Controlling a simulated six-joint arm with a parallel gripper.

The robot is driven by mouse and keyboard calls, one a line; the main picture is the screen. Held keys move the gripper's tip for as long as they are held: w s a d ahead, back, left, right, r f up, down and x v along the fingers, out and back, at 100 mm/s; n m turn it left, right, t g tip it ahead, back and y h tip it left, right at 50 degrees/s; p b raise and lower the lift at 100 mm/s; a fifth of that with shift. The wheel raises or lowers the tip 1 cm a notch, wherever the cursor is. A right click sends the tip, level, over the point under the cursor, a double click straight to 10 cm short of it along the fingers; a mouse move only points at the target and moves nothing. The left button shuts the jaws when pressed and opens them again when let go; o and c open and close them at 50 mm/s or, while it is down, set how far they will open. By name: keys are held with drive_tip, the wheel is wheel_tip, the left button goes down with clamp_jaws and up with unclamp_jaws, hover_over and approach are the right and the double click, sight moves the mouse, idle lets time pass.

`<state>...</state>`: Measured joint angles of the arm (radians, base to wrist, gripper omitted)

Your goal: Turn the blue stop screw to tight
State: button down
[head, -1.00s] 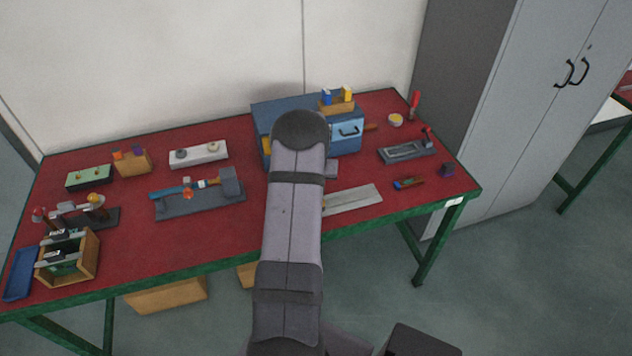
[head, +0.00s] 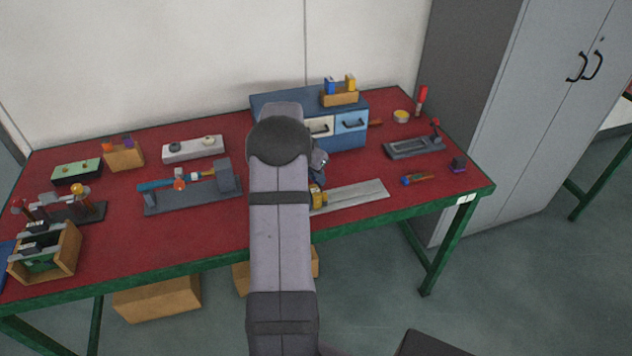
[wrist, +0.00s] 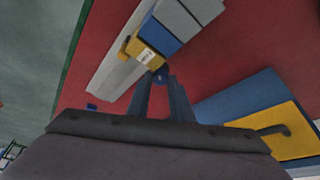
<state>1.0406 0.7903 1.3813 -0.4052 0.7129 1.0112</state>
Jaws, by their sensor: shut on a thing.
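In the wrist view my gripper (wrist: 160,82) has its two fingers close around a small blue knob, the blue stop screw (wrist: 160,73). The screw sits at the side of a yellow block (wrist: 143,51) on a pale grey rail (wrist: 112,72); the fingers cover part of it. In the head view the yellow block (head: 317,196) and the rail (head: 352,195) show right of my arm. The screw is hidden there. Its tightness cannot be read.
A blue drawer cabinet (head: 343,137) stands close behind the rail; its yellow drawer (wrist: 280,128) is near my gripper in the wrist view. A grey fixture (head: 190,196) lies left of my arm. A small blue piece (wrist: 91,106) lies beside the rail.

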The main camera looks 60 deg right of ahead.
idle(0.3)
drive_tip(key=c, duration=1.6)
unclamp_jaws()
drive_tip(key=shift+o, duration=0.2)
drive_tip(key=shift+r, duration=0.15)
drive_tip(key=shift+b+v, duration=0.95)
drive_tip(key=shift+v, duration=2.6)
